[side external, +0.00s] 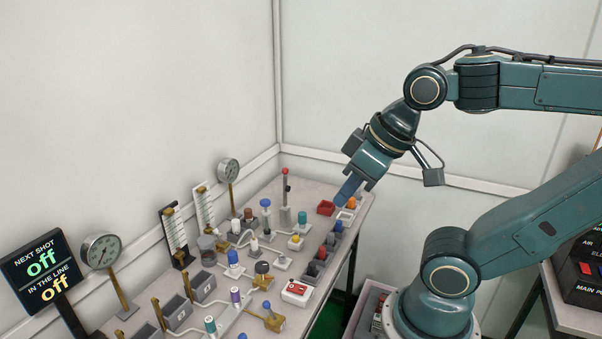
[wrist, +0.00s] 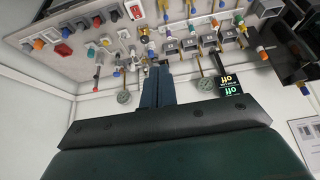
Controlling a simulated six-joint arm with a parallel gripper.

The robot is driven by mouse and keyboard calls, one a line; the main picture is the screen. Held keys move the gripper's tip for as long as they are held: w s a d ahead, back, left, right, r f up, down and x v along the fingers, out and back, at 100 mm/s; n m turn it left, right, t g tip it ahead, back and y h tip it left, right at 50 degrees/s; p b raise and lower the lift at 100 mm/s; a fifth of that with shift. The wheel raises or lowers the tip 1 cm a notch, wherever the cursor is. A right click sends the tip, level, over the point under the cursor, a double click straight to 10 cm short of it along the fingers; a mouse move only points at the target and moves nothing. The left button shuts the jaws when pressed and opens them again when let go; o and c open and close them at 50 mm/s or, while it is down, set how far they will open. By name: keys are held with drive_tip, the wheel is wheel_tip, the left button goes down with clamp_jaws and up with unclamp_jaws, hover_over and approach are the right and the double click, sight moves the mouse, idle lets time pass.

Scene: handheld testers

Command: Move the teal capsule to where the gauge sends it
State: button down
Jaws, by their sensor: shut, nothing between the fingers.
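Two teal-topped pieces stand on the bench: one (side external: 303,217) near the far end, another (side external: 211,326) toward the front. I cannot tell which is the task's capsule. Teal also shows in the wrist view (wrist: 214,22). One round gauge (side external: 101,250) stands on a post beside the sign and another (side external: 228,170) stands farther back; the wrist view also shows a dial (wrist: 124,97). Their readings are too small to make out. My gripper (side external: 341,202) is shut and empty, pointing down above the far right end of the bench, near the red tray (side external: 326,208).
A black sign (side external: 42,270) reads "NEXT SHOT off, IN THE LINE off". Grey bins (side external: 177,311), valves, posts and a red-and-white box (side external: 297,292) crowd the bench. A tall red-topped lever (side external: 285,190) stands left of my gripper. White walls close off the back.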

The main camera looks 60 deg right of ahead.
idle(0.4)
drive_tip(key=c, duration=1.2)
unclamp_jaws()
drive_tip(key=shift+w+r, duration=0.15)
drive_tip(key=shift+w, duration=0.1)
drive_tip(key=shift+o, duration=0.7)
drive_tip(key=shift+w+d+r, duration=0.1)
drive_tip(key=shift+w+d, duration=0.05)
drive_tip(key=shift+w, duration=0.2)
drive_tip(key=w+d+f+n+g, duration=0.25)
drive_tip(key=w+d+n, duration=0.25)
drive_tip(key=w+d, duration=1.1)
drive_tip(key=w+d+f+n+y, duration=0.3)
drive_tip(key=d+f+n, duration=0.1)
drive_tip(key=d+f, duration=1.4)
drive_tip(key=d, duration=0.3)
drive_tip(key=shift+d+f, duration=0.25)
drive_tip(key=shift+f, duration=0.1)
drive_tip(key=shift+w+f, duration=0.1)
drive_tip(key=shift+f, duration=0.05)
